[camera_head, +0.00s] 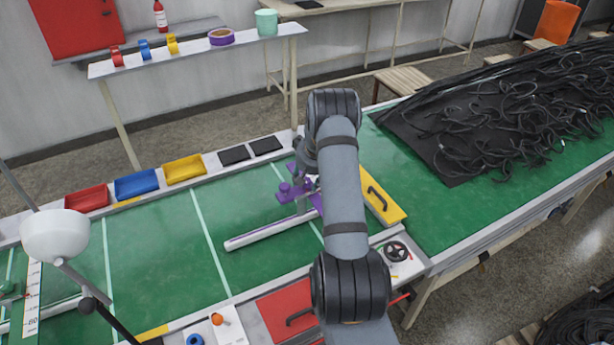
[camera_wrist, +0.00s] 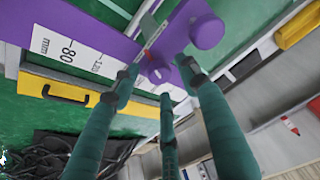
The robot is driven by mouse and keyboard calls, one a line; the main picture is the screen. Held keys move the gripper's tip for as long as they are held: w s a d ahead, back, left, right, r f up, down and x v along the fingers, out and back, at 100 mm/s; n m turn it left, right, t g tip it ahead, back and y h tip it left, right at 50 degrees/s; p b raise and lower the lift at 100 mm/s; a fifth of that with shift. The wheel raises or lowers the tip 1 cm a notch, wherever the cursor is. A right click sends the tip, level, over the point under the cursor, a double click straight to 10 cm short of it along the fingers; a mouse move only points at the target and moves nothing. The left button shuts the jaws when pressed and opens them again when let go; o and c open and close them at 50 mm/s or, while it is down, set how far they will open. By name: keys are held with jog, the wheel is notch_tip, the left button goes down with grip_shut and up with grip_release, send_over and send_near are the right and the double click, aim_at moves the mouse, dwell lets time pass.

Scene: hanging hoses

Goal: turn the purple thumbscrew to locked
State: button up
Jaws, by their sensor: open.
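A purple fixture with cylindrical knobs (camera_head: 291,190) stands on the green bench beside a pale rail (camera_head: 262,236) in the head view. In the wrist view a purple plate (camera_wrist: 85,28) bears a white millimetre scale, and a round purple knob (camera_wrist: 207,33) stands out from it. A smaller purple screw head (camera_wrist: 157,71) lies between the fingertips; it looks like the thumbscrew. My gripper (camera_wrist: 160,82) has its green fingers spread around this head, apart from it as far as I can tell. My arm hides part of the fixture in the head view.
A yellow panel with a black handle (camera_head: 382,196) is close to the right of the fixture. Red (camera_head: 87,198), blue (camera_head: 137,184) and yellow (camera_head: 184,170) trays line the back edge. Black hoses (camera_head: 500,120) lie at the right.

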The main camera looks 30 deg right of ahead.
jog(key=shift+w+f, duration=0.1)
jog(key=shift+f, duration=0.2)
jog(key=shift+c, duration=0.2)
jog(key=shift+w, duration=0.1)
jog(key=c, duration=1.1)
